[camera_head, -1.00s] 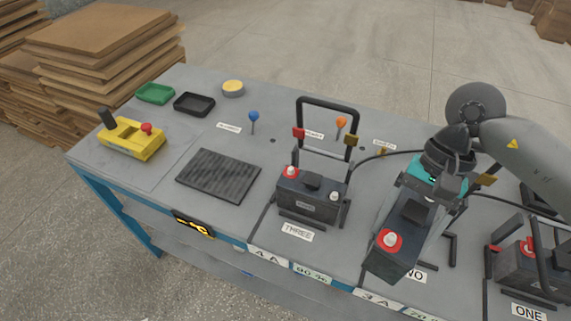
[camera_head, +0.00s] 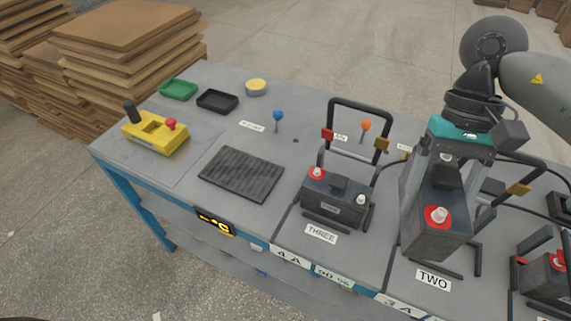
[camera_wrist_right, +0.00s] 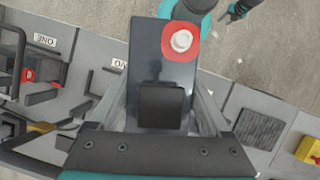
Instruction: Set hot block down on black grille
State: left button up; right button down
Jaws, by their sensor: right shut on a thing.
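My right gripper (camera_head: 447,170) is shut on a dark grey battery block (camera_head: 437,234) with a red-ringed white terminal. It holds the block above the bay labelled TWO. In the right wrist view the block (camera_wrist_right: 163,58) sits between the fingers, its red-ringed terminal at the far end. The black ribbed grille (camera_head: 241,173) lies flat and bare on the bench, left of the battery labelled THREE. It also shows in the right wrist view (camera_wrist_right: 258,129), at the right. The held block is well to the right of the grille. My left gripper is not in view.
Battery THREE (camera_head: 336,195), with an upright black handle (camera_head: 360,103) behind it, stands between the held block and the grille. A yellow device (camera_head: 155,133), a green tray (camera_head: 179,89) and a black tray (camera_head: 217,100) are at the left. Blue and orange knobs stand behind.

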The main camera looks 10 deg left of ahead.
aim_at(241, 171)
jog(key=i+j, duration=0.1)
jog(key=j, duration=0.45)
jog(key=i+j, duration=0.1)
jog(key=j, duration=0.4)
jog(key=i+j+u, duration=0.1)
jog(key=i+j, duration=0.3)
jog(key=j, duration=0.1)
